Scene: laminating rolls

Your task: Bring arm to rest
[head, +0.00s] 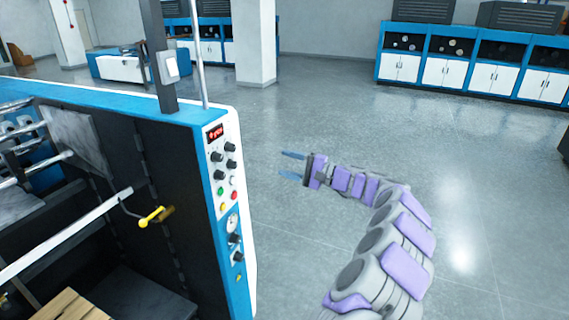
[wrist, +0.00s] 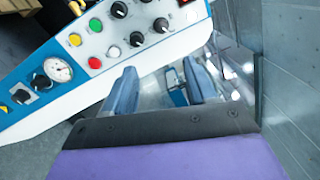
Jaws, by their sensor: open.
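My gripper (head: 291,165) is at the end of my purple and grey arm, in the middle of the head view. Its two blue fingers are apart, with nothing between them. The arm bends in from the lower right and reaches left over open floor. The gripper points toward the control panel (head: 226,190) of the laminating machine and is apart from it in the head view. In the wrist view, the gripper (wrist: 160,95) shows both blue fingers spread, with the panel's knobs, buttons and gauge (wrist: 58,68) beyond and to the left.
The blue and white machine (head: 140,108) fills the left side, with a yellow-handled crank (head: 152,217) on its dark inner side. White pillars (head: 255,45) stand behind. Blue and white cabinets (head: 460,70) line the back right. The grey floor (head: 480,190) right of the arm is clear.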

